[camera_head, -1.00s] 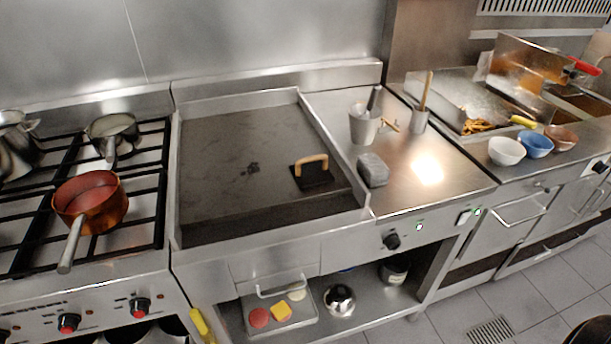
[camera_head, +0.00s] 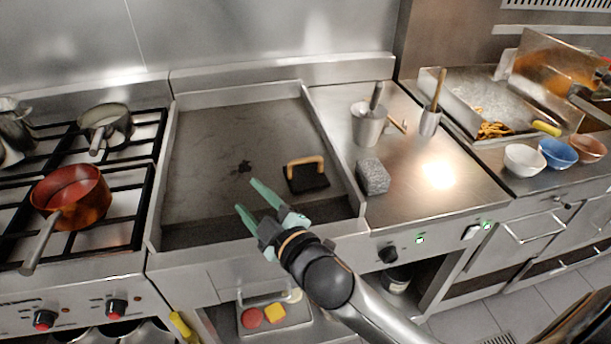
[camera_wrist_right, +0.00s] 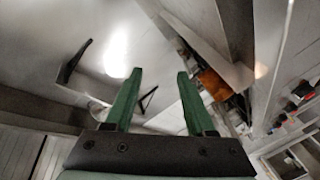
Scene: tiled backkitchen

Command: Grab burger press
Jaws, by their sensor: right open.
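The burger press (camera_head: 306,177) is a black square plate with a light wooden handle. It rests on the right part of the flat griddle (camera_head: 205,130) in the head view. My right gripper (camera_head: 246,197) is open and empty over the front of the griddle, to the left of the press and nearer the front edge, apart from it. In the right wrist view its two green fingers (camera_wrist_right: 156,98) are spread with nothing between them. I cannot make out the press for certain in the wrist view. My left gripper is not in view.
A grey block (camera_head: 372,177) and a metal pot (camera_head: 368,125) stand on the steel counter right of the griddle. A copper saucepan (camera_head: 70,196) sits on the stove at left. The griddle has raised rims, and its left and back surface is clear.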

